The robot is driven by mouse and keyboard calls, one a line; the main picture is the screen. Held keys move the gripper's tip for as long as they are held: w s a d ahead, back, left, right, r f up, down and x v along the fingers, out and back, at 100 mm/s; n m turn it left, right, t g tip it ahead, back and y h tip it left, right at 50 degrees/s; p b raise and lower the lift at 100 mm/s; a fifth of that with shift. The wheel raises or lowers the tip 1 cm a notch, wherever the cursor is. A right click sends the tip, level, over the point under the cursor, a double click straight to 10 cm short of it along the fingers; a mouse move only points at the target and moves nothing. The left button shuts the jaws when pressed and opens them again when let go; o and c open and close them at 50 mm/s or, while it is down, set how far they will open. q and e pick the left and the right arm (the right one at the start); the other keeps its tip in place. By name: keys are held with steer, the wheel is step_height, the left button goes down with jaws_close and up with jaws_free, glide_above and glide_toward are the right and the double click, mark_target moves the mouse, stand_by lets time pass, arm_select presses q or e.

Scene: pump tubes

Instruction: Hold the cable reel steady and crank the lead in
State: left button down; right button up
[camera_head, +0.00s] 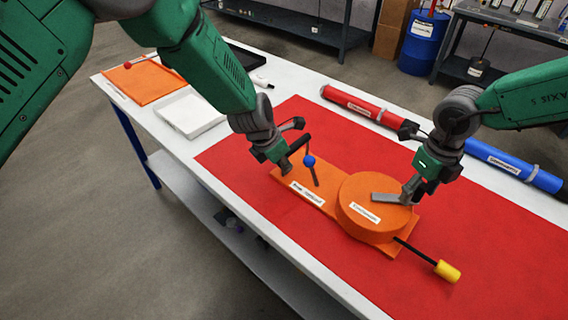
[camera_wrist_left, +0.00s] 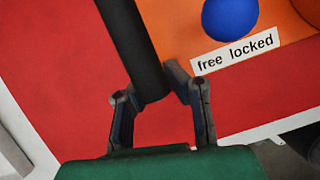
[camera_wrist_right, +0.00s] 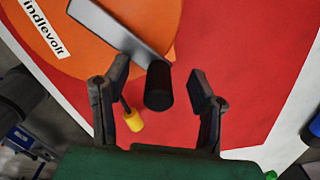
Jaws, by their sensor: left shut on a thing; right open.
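The orange cable reel (camera_head: 372,222) lies on a red mat, with a round drum and a base plate. My left gripper (camera_head: 291,150) is shut on its black bar handle (camera_wrist_left: 132,45) at the plate's far left end. A blue-knobbed lever (camera_head: 309,160) stands beside it, by a label reading "free locked" (camera_wrist_left: 235,53). A grey crank arm (camera_head: 386,198) lies across the drum top. My right gripper (camera_wrist_right: 160,80) is open, its fingers on either side of the black crank knob (camera_wrist_right: 158,88) with gaps showing. The lead (camera_head: 414,250) comes out at the front right, ending in a yellow plug (camera_head: 447,271).
A red tube (camera_head: 358,106) and a blue tube (camera_head: 512,165) lie along the table's back edge, behind my right gripper. A white tray (camera_head: 192,114) and an orange panel (camera_head: 145,80) sit at the left. The red mat (camera_head: 300,255) is clear in front of the reel.

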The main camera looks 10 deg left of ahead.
jaws_close()
steer(key=shift+s+f, duration=0.15)
steer(key=shift+f, duration=0.1)
steer(key=shift+s+f+m, duration=0.1)
steer(key=shift+s+m, duration=0.5)
steer(key=shift+m, duration=0.3)
steer(key=shift+s, duration=0.1)
steer(key=shift+s+m, duration=0.55)
steer(key=shift+m, duration=0.25)
